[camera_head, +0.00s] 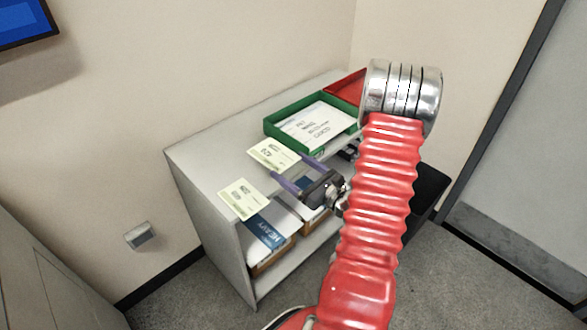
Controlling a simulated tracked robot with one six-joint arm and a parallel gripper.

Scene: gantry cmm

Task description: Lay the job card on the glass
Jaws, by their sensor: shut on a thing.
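A pale green card (272,152) with dark print, which looks like a job card, is at my gripper (287,164). Its two purple fingers stand apart, with their tips at the two ends of the card's near edge, and they are shut on it. The card is over the top of the grey cabinet; I cannot tell whether it touches the top. A second, similar pale green card (240,199) lies at the cabinet's front edge, left of my gripper. I cannot make out any glass in this view.
The grey cabinet (215,156) has an open front with boxes on its shelves. The cabinet's left top is clear.

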